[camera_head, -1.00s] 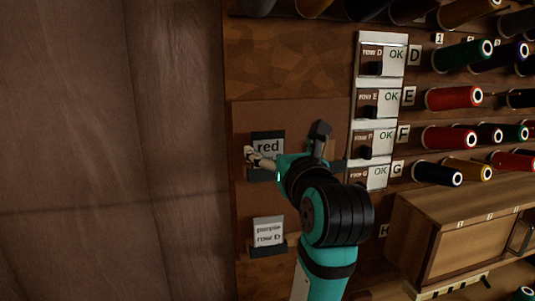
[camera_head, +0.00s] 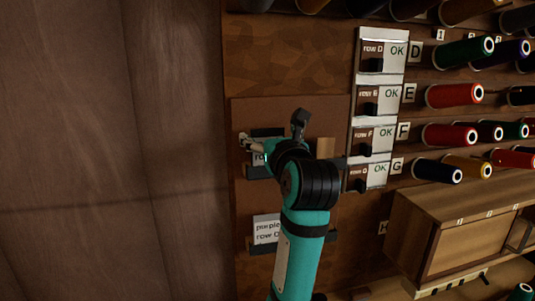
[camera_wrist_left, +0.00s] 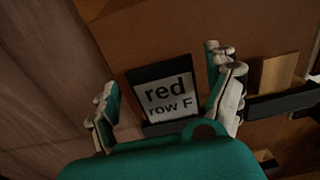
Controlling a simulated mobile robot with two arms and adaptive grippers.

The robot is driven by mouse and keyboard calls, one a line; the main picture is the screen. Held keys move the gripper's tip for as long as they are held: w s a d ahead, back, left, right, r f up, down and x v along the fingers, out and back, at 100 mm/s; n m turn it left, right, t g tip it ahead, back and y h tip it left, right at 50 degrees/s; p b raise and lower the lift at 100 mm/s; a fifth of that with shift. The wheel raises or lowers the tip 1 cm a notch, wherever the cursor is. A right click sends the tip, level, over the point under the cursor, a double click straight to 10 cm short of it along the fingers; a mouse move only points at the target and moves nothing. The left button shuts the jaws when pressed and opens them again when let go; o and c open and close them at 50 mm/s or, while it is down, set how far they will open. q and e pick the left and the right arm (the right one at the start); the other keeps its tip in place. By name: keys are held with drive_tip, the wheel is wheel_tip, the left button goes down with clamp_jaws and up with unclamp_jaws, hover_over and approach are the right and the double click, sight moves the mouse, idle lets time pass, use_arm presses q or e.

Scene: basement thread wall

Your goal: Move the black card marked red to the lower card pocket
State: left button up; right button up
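The black card (camera_head: 268,132) stands at the upper left of the brown board, mostly behind my left gripper. In the left wrist view the card (camera_wrist_left: 150,76) carries a white label reading "red row F", its lower edge at a dark holder. My left gripper (camera_head: 271,130) is open, one finger on each side of the card. In the wrist view the gripper (camera_wrist_left: 160,82) shows gaps between both fingers and the card. The lower card pocket (camera_head: 262,249) is a dark ledge holding a white card (camera_head: 267,228) reading "purple row D". My right gripper is out of view.
A light wood piece (camera_head: 325,147) stands above a dark holder right of my gripper. A column of "OK" switch plates (camera_head: 391,98) runs beside the board. Thread spools (camera_head: 452,95) stick out at the right, above a wooden box (camera_head: 465,225).

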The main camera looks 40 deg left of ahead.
use_arm(q)
drive_tip(key=c, duration=0.6)
drive_tip(key=shift+r+p, duration=1.9)
drive_tip(key=shift+r, duration=0.6)
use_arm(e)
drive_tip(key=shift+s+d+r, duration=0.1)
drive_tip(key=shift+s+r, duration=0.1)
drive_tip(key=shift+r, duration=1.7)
